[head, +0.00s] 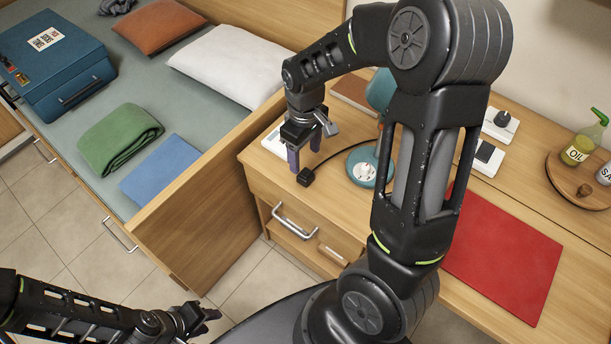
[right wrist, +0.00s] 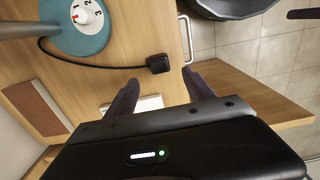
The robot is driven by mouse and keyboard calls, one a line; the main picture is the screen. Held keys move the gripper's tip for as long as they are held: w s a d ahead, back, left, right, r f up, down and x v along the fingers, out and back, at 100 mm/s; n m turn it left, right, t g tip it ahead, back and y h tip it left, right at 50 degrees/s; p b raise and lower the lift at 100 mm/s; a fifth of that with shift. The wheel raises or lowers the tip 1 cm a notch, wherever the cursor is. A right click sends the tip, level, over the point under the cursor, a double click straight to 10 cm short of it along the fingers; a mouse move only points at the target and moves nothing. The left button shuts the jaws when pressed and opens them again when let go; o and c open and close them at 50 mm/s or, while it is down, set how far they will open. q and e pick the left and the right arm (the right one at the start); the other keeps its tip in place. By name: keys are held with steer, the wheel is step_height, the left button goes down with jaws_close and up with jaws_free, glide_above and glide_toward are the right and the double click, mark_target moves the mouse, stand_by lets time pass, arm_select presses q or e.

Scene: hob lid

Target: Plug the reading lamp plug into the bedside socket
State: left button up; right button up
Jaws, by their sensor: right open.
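The black plug (head: 306,176) lies on the wooden bedside top near its front edge, with its cord running to the teal lamp base (head: 359,181). In the right wrist view the plug (right wrist: 158,63) sits just beyond the fingertips, apart from them. My right gripper (head: 304,152) is open and empty above the top, behind the plug; its two fingers also show in the right wrist view (right wrist: 162,88). A white plate (head: 272,143), perhaps the bedside socket, lies at the left, partly hidden by the gripper. My left gripper (head: 208,318) is low over the floor, away from the furniture; its jaw opening is unclear.
The lamp base carries a numbered dial. A red mat (head: 503,252) and an oil bottle (head: 582,143) are at right. A bed panel (head: 205,200) stands left of the drawers.

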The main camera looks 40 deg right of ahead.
mark_target(306, 172)
steer(key=shift+f, duration=1.3)
steer(key=shift+d+f+b, duration=0.1)
steer(key=shift+f+b, duration=0.2)
steer(key=shift+f, duration=2.35)
steer(key=shift+c, duration=0.3)
jaws_close()
steer(key=shift+r, duration=0.15)
step_height(306, 172, up, 10)
steer(key=shift+f+p, duration=0.1)
steer(key=shift+p, duration=0.4)
